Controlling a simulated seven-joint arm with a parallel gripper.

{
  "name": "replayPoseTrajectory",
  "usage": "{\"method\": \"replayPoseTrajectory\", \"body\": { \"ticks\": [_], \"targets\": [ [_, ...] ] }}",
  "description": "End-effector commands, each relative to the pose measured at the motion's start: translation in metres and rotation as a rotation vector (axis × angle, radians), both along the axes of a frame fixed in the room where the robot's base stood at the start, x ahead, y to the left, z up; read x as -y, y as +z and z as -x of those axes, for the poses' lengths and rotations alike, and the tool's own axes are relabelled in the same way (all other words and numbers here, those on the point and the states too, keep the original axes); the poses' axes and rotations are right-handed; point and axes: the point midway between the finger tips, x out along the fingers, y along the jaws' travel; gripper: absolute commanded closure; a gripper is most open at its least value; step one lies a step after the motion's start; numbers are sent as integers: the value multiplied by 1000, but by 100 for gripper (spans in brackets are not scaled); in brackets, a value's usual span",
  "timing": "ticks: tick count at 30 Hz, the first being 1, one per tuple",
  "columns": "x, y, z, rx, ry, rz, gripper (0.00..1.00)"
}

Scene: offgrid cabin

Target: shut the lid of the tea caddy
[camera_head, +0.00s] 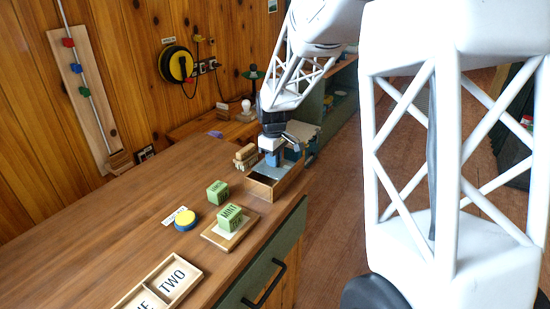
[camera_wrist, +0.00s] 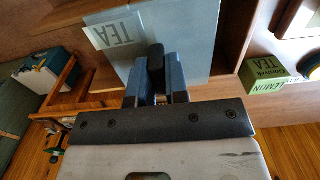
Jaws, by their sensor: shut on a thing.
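The tea caddy shows in the wrist view as a pale blue panel with a light TEA label (camera_wrist: 115,33). My gripper (camera_wrist: 156,75) is at the panel's near edge. Its two blue fingers are closed on a dark narrow piece (camera_wrist: 156,62) between them, which looks like a handle on the panel. In the head view my gripper (camera_head: 269,158) is low at the far right of the counter, above an open wooden box (camera_head: 287,187) with a dark inside. My arm and the small size hide much of the caddy there. I cannot tell the lid's exact angle.
Green tea blocks (camera_head: 217,192) stand nearer on the counter, one on a wooden board (camera_head: 244,232). A yellow and blue round piece (camera_head: 185,219) lies beside them. Wooden pieces (camera_head: 245,156) sit left of my gripper. The counter's left part is clear.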

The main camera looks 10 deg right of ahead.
Motion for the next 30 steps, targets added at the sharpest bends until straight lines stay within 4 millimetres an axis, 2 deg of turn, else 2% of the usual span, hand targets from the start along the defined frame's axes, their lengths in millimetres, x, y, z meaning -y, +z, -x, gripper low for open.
{"method": "replayPoseTrajectory", "body": {
  "ticks": [10, 16, 17, 21, 30],
  "targets": [
    [-25, 0, 25, 0, 1, 0, 100],
    [-27, 0, 27, 0, 0, 0, 100],
    [-27, 0, 27, 0, 0, 0, 82],
    [-27, 0, 26, 0, 0, 0, 61],
    [-26, 1, 26, 0, 0, 0, 60]
  ]
}}
